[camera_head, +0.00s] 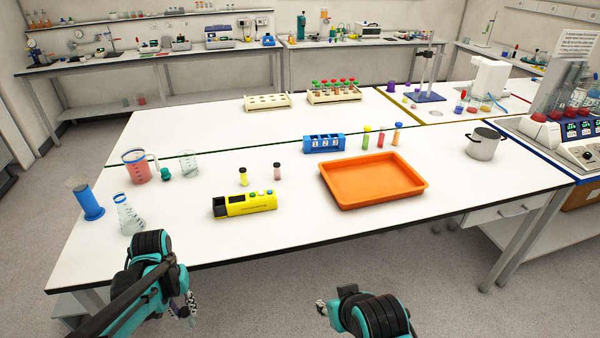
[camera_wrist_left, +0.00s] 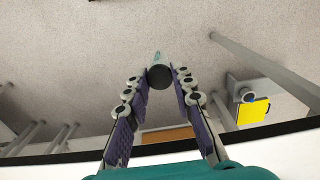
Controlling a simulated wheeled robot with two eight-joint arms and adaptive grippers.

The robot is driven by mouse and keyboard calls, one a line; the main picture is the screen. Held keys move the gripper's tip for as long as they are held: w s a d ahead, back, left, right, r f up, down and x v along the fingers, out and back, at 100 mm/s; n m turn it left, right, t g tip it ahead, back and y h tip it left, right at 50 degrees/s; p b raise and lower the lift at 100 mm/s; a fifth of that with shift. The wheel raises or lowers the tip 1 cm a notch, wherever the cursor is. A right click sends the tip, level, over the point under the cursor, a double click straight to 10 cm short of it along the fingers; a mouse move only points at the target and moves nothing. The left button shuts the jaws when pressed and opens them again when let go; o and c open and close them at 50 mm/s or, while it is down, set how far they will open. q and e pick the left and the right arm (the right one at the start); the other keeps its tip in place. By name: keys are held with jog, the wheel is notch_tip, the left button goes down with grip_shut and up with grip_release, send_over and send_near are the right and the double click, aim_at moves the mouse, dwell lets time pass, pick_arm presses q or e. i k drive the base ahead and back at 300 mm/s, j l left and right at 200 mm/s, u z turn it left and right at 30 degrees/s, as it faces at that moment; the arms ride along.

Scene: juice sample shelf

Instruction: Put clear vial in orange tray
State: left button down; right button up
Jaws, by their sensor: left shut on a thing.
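The orange tray (camera_head: 424,184) lies flat and empty on the near right part of the white table. My left gripper (camera_head: 190,308) is low in front of the table's near edge, left of the tray. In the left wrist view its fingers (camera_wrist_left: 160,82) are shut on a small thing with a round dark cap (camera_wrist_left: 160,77).
A yellow device (camera_head: 245,205) stands near the front edge, with two small dark-capped vials (camera_head: 243,177) behind it. A blue numbered rack (camera_head: 324,144) and several coloured tubes (camera_head: 381,137) stand behind the tray. Glassware (camera_head: 130,215) is at left; a pot (camera_head: 483,146) is at right.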

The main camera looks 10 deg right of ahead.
aim_at(370, 182)
jog(key=i+l, duration=0.1)
jog(key=l, duration=2.05)
jog(key=i+u, duration=0.05)
jog(key=i, duration=0.05)
